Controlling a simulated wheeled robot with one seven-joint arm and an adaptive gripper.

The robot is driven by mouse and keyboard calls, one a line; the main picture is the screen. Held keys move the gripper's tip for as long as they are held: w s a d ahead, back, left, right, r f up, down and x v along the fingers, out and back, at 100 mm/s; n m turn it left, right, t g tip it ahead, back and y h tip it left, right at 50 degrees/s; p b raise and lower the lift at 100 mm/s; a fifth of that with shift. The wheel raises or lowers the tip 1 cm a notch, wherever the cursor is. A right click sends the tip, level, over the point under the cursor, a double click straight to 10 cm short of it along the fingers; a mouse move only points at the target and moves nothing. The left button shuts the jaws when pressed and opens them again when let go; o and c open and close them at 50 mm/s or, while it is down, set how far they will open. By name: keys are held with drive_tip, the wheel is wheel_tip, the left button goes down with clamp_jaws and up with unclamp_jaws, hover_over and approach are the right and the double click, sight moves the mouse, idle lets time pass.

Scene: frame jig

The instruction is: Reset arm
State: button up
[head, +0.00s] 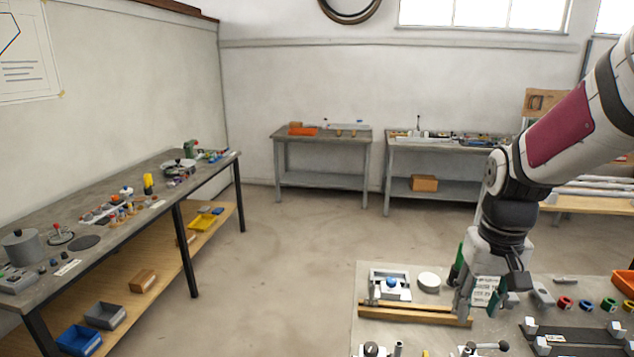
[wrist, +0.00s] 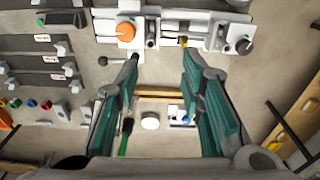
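My gripper (wrist: 162,62) shows in the wrist view with its two teal fingers wide apart and nothing between the tips. In the head view my gripper (head: 488,298) points down above the near right worktable (head: 330,320), partly hiding the fixtures beside it. A wooden bar (head: 415,313) lies near the gripper; it also runs between the fingers in the wrist view (wrist: 160,93), and I cannot tell the gap in height.
Close by are a fixture with a blue knob (head: 391,284), a white round piece (head: 429,282) and dark rails (head: 575,335). A fixture with an orange knob (wrist: 126,33) lies beyond the fingertips. The floor (head: 290,260) at the middle is clear.

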drive_tip(key=s+a+r+n+t, duration=0.1)
drive_tip(key=s+a+r+t, duration=0.1)
drive_tip(key=s+a+r, duration=0.3)
drive_tip(key=s+a+r+t, duration=0.2)
drive_tip(key=s+a+r, duration=0.2)
drive_tip(key=s, duration=0.5)
wheel_tip(320, 180, up, 2)
drive_tip(key=shift+s+a+r+n+t, duration=0.1)
drive_tip(key=shift+s+a+n+t, duration=0.2)
drive_tip(key=shift+a+n+t, duration=0.1)
idle(0.7)
